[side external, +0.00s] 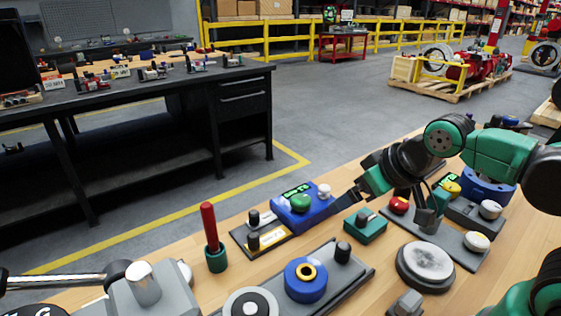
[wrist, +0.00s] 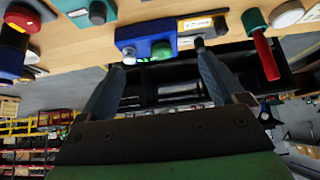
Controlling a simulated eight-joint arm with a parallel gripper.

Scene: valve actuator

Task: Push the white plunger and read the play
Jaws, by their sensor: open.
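A blue box (side external: 303,212) stands on the wooden bench, with a lit green display (side external: 296,190), a green dome button (side external: 300,203) and a small white plunger (side external: 324,190) on its right end. My gripper (side external: 338,207) is just right of the box, fingers pointing toward it. In the wrist view the blue box (wrist: 143,35) and its green button (wrist: 161,50) show between my open, empty fingers (wrist: 158,57). The white plunger (wrist: 129,55) is small there, near the left fingertip; I cannot tell whether they touch. The display reading is too small to make out.
A red-handled tool in a green holder (side external: 211,238) stands at left. A green block (side external: 365,227), a grey plate with a blue ring (side external: 306,280) and a round grey disc (side external: 426,264) lie nearer. Other white knobs (side external: 477,241) are at right.

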